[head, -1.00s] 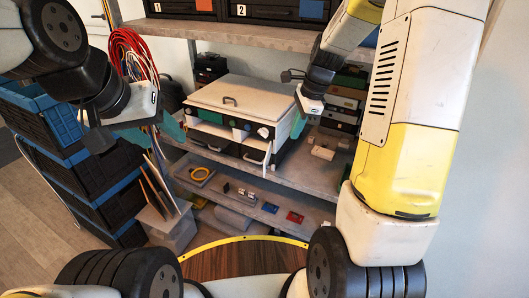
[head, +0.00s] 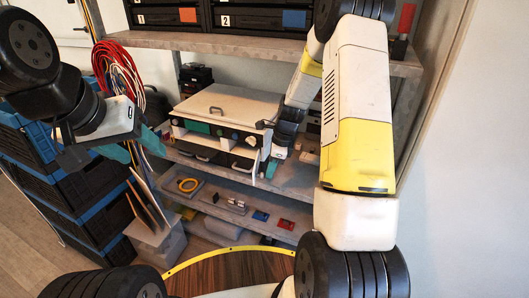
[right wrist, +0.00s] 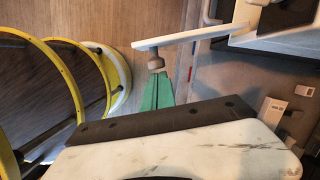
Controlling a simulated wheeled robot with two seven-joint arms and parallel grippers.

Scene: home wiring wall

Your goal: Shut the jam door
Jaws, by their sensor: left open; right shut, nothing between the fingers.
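The machine (head: 213,122) with a white lid stands on the middle shelf in the head view. Its white jam door (head: 255,163) stands out from the front at the right end, open. In the right wrist view the door (right wrist: 200,34) is a thin white panel with a brown knob (right wrist: 156,62) below it. My right gripper (head: 270,168) is shut and empty, beside the door. Its green fingertips (right wrist: 155,76) are right at the knob; I cannot tell if they touch. My left gripper (head: 135,147) is open and empty, left of the machine.
A lower shelf (head: 220,195) holds a yellow ring and small red and blue parts. Blue and black crates (head: 75,190) and hanging cables (head: 118,68) are at left. A white switch-like block (right wrist: 272,109) lies right of my right gripper.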

